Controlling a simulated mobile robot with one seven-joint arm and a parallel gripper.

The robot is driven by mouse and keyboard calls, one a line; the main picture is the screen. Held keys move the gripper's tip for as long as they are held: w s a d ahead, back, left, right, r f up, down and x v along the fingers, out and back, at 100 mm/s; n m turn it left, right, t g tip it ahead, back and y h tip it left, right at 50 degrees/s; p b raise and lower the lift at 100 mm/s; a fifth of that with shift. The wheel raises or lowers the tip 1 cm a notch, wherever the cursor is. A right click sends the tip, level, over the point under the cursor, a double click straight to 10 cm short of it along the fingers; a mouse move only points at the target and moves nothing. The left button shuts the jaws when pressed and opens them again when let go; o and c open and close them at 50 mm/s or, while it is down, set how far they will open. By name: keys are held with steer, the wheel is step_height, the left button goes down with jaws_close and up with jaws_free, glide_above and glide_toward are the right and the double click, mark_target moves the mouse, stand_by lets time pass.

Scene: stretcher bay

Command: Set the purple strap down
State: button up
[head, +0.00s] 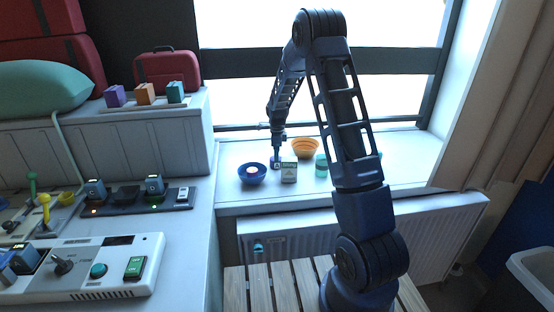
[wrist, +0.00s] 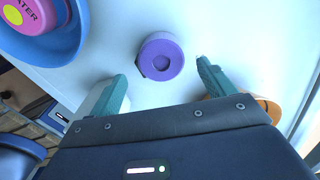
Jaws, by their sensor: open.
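A round purple piece (wrist: 162,57), which looks like the rolled purple strap, lies on the white sill in the wrist view. My gripper (wrist: 160,72) is open, its two teal fingers apart on the left and right of the purple piece. I see clear gaps between the piece and both fingers; I cannot tell its height against the fingertips. In the head view my gripper (head: 277,162) points down at the window sill (head: 405,160), between bowls and a small box. I cannot make out the purple piece there.
A blue bowl (head: 252,174) with a pink item in it stands left of my gripper. A small pale box (head: 289,171), an orange bowl (head: 305,148) and a teal jar (head: 321,165) stand close on the right. The sill's right end is clear.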

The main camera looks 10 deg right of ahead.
step_height(320, 180, up, 8)
steer(key=s+d+r+n+t, duration=0.1)
steer(key=s+d+r+n, duration=0.35)
steer(key=s+r, duration=0.5)
steer(key=s+d+r+n+t, duration=0.1)
steer(key=s+d+r+n, duration=0.3)
steer(key=s+r, duration=0.6)
steer(key=s+d+n+t, duration=0.2)
steer(key=s+n, duration=0.9)
steer(key=s, duration=1.4)
steer(key=shift+s+d+r+n+t, duration=0.2)
steer(key=shift+d+r+n+t, duration=0.15)
steer(key=shift+d, duration=0.2)
